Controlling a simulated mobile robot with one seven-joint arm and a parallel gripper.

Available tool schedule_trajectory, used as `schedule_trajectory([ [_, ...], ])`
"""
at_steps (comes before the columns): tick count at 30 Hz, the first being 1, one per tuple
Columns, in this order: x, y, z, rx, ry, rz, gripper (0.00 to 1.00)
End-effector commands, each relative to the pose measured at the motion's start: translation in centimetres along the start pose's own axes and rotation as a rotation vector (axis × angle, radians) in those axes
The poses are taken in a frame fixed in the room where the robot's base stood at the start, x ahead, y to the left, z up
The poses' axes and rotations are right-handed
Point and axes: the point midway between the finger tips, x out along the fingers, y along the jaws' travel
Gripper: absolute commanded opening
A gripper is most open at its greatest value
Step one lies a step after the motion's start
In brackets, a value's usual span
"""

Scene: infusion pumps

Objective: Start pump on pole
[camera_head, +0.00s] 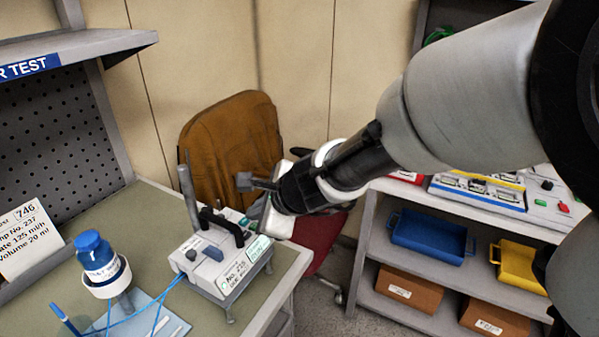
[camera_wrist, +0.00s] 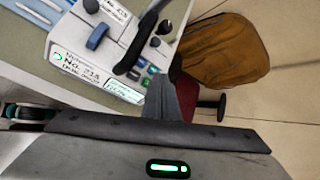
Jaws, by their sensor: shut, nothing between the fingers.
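A white infusion pump (camera_head: 212,268) stands at the right end of the bench, next to an upright grey pole (camera_head: 187,190). It has a black handle, a blue knob, a label that seems to read No. 215 and a lit greenish screen (camera_head: 258,248). In the wrist view the pump (camera_wrist: 82,62) is at upper left, with small green, grey and blue buttons (camera_wrist: 146,78) near its right edge. My gripper (camera_head: 246,182) is shut and empty, above and behind the pump in the head view. Its fingers (camera_wrist: 168,98) show just beside the buttons; contact cannot be told.
A blue-capped bottle (camera_head: 95,258) in a white holder stands left, with blue tubing toward the pump. A card (camera_head: 28,238) reads 746, No. 237, 125 ml/h, 20 ml. A shelf unit with blue (camera_head: 428,240) and yellow bins is right.

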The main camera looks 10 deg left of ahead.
Motion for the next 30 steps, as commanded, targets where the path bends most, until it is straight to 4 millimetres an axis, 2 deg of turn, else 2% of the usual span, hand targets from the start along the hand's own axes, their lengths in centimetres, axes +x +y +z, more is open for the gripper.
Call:
schedule_trajectory([
  [8, -0.3, -0.2, 0.2, -0.001, 0.000, 0.000, 0.00],
  [22, -3.4, -2.5, 2.5, -0.001, -0.001, 0.000, 0.00],
  [30, -3.4, -2.5, 2.5, -0.001, -0.001, 0.000, 0.00],
])
